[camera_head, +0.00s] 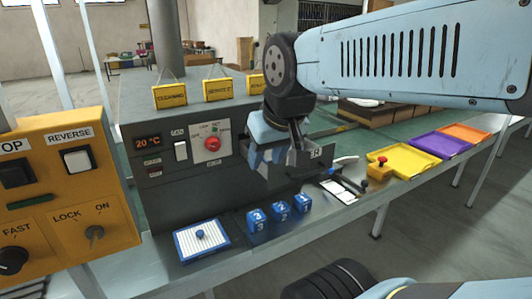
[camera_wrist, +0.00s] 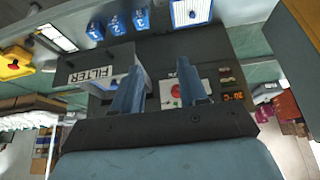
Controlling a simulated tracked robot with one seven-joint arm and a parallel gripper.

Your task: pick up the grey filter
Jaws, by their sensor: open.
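My gripper (camera_head: 268,157) is open, over the pulled-out drawer (camera_head: 309,160) on the dark machine's front. In the wrist view the two blue fingers of my gripper (camera_wrist: 159,68) stand apart with no object visible between them. The drawer front (camera_wrist: 92,72) reads FILTER. I cannot clearly make out a grey filter; the inside of the drawer is mostly hidden by my fingers. A pale pad with a blue frame and blue knob (camera_head: 200,240) lies flat on the bench, left of the drawer; it also shows in the wrist view (camera_wrist: 191,12).
Several blue numbered blocks (camera_head: 280,212) stand on the bench. Right of them are a white panel (camera_head: 337,188), a yellow box with a red knob (camera_head: 379,172), and yellow (camera_head: 406,160), purple (camera_head: 440,144) and orange (camera_head: 465,131) trays. A yellow control panel (camera_head: 62,200) stands left.

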